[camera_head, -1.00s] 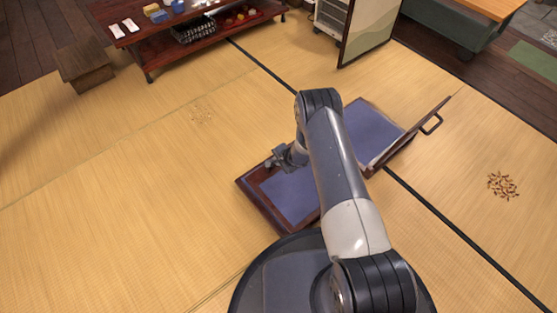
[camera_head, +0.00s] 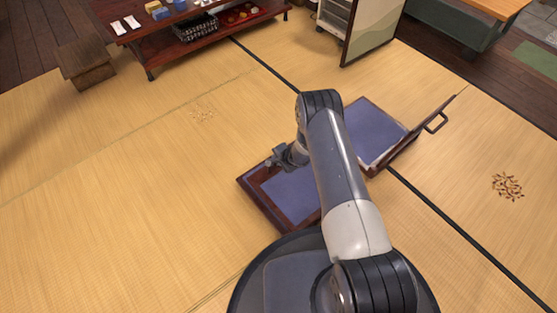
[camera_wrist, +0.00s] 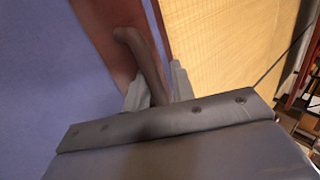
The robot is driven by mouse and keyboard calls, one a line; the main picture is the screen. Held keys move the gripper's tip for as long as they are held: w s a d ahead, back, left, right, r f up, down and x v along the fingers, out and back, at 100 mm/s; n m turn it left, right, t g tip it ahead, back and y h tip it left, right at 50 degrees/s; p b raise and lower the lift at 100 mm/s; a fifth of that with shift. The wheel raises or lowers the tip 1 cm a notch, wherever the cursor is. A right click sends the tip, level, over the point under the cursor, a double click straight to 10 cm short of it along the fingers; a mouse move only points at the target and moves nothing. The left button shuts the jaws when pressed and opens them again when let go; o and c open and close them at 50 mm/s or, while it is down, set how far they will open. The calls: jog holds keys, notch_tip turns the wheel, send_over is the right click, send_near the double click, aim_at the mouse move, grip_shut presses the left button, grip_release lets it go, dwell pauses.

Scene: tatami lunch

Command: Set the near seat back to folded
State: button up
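The near seat panel (camera_head: 292,196) is blue with a dark red wooden frame and lies low on the tatami, partly hidden by my arm. My gripper (camera_head: 277,158) is at its far left edge. In the wrist view the blue surface of the panel (camera_wrist: 45,70) fills the left, with its red-brown wood border beside it. A dark curved handle (camera_wrist: 140,48) stands on that border. My gripper (camera_wrist: 158,92) is shut on this handle, with one grey finger on either side. The near panel's hinge edge is hidden.
Beyond my arm is another blue seat panel (camera_head: 372,130), with a tilted-up back (camera_head: 412,138) carrying a handle (camera_head: 437,122). A low table (camera_head: 190,40), a wooden stool (camera_head: 86,66) and a cabinet (camera_head: 368,28) stand at the back. The tatami (camera_head: 130,190) to the left is clear.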

jog(key=shift+s+d+f, duration=0.2)
jog(key=shift+s+f, duration=0.05)
jog(key=shift+s, duration=0.15)
jog(key=shift+s+r, duration=0.1)
jog(key=shift+r, duration=0.05)
jog(key=p+v, duration=0.5)
jog(key=v, duration=0.5)
jog(key=shift+r, duration=0.4)
jog(key=shift+w+f, duration=0.1)
jog(key=shift+w, duration=0.15)
jog(key=b+x, duration=0.4)
jog(key=x, duration=0.4)
jog(key=shift+f, duration=0.3)
jog(key=shift+w+a+f, duration=0.25)
jog(key=shift+f, duration=0.2)
